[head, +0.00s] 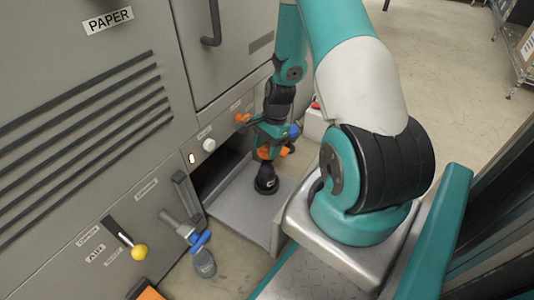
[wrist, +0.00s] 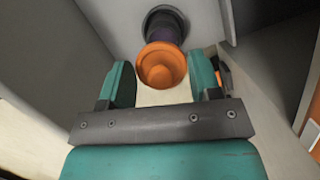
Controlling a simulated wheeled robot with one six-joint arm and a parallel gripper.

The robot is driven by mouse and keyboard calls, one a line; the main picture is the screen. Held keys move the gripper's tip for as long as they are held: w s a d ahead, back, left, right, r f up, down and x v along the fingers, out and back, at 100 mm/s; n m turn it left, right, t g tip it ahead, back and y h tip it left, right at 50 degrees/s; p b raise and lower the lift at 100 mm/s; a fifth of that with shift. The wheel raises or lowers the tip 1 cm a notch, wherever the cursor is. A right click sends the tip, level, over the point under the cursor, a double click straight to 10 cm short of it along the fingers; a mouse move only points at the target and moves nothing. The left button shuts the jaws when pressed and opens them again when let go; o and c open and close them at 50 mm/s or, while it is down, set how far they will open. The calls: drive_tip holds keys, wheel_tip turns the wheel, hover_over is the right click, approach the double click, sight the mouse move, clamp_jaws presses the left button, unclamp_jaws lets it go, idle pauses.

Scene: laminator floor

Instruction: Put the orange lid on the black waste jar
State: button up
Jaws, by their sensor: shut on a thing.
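The orange lid (wrist: 162,66) is between the two teal fingers of my gripper (wrist: 160,80) in the wrist view, and the gripper is shut on it. The black waste jar (wrist: 166,27) shows just beyond the lid, partly covered by it. In the head view the black waste jar (head: 266,181) stands upright on a grey ledge (head: 235,214), directly under my gripper (head: 266,152). Orange shows at the fingers there, above the jar. I cannot tell whether the lid touches the jar's mouth.
The grey machine front (head: 90,130) rises to the left of the jar, with a dark opening beside the ledge. A white knob (head: 209,145) is above the opening. Open floor (head: 450,60) lies at upper right.

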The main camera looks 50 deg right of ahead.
drive_tip(key=shift+f+b, duration=2.1)
drive_tip(key=shift+b, duration=0.25)
wheel_tip(320, 180, down, 2)
drive_tip(key=shift+f+b, duration=0.1)
drive_tip(key=shift+b, duration=0.25)
drive_tip(key=shift+p, duration=0.75)
drive_tip(key=shift+f+p, duration=0.1)
drive_tip(key=shift+p, duration=0.55)
idle(0.5)
drive_tip(key=o, duration=1.2)
